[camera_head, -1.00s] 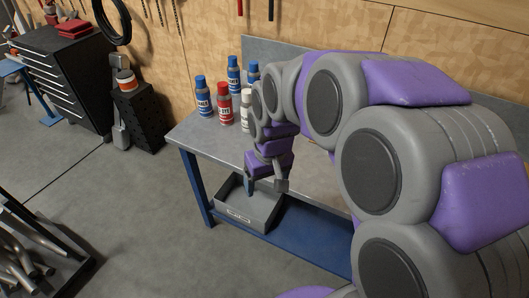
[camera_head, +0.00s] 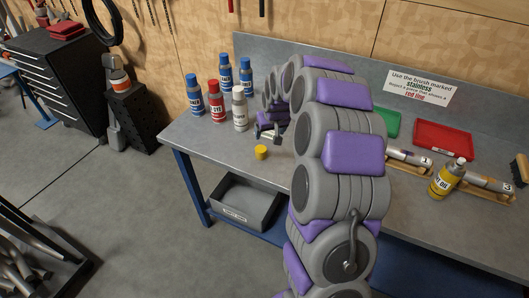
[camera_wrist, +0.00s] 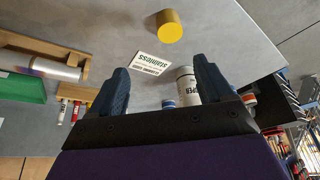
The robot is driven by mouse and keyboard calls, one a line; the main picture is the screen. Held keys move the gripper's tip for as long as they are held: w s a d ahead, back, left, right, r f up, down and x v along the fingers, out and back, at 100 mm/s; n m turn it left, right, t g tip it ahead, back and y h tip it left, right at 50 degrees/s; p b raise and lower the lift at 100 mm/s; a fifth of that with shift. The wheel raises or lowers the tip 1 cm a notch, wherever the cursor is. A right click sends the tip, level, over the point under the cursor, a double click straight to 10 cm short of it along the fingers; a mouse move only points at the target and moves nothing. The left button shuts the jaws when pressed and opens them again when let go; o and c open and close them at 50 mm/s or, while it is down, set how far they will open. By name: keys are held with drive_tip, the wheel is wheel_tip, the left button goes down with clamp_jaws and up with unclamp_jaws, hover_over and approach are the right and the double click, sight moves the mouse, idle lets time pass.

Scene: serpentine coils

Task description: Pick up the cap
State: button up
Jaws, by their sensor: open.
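A small yellow cap (camera_head: 261,152) stands on the grey workbench near its front edge. It also shows in the wrist view (camera_wrist: 168,26), at the top, beyond my fingertips. My gripper (camera_head: 267,132) is just behind the cap in the head view, low over the bench and apart from the cap. In the wrist view its two dark fingers (camera_wrist: 162,78) are spread wide with nothing held between them. The cap lies roughly in line with the gap between them.
A white bottle (camera_head: 240,108) stands close to my gripper, with a red bottle (camera_head: 216,101) and several blue ones behind. A green tray (camera_head: 386,124), red tray (camera_head: 444,139) and yellow oil bottle (camera_head: 447,178) are at right.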

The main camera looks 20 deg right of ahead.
drive_tip(key=b, duration=0.1)
approach(259, 149)
drive_tip(key=x, duration=0.2)
drive_tip(key=f, duration=0.1)
drive_tip(key=w+d+f, duration=0.1)
drive_tip(key=f, duration=0.1)
drive_tip(key=shift+w+d+f+b, duration=0.2)
drive_tip(key=shift+w+d+b, duration=0.05)
drive_tip(key=shift+d+b, duration=0.15)
drive_tip(key=shift+d+f, duration=0.2)
drive_tip(key=shift+d, duration=0.1)
drive_tip(key=shift+w+f, duration=0.1)
drive_tip(key=shift+f, duration=0.25)
drive_tip(key=f, duration=0.1)
drive_tip(key=w+a+f+b, duration=0.1)
drive_tip(key=a+f, duration=0.1)
drive_tip(key=shift+w+a+f, duration=0.15)
drive_tip(key=shift+w+f, duration=0.1)
drive_tip(key=shift+f, duration=0.1)
drive_tip(key=shift+d, duration=0.6)
drive_tip(key=shift+c, duration=0.5)
drive_tip(key=shift+d, duration=0.35)
drive_tip(key=c, duration=0.3)
drive_tip(key=shift+a+r, duration=0.1)
drive_tip(key=shift+a, duration=0.6)
drive_tip(key=c, duration=0.6)
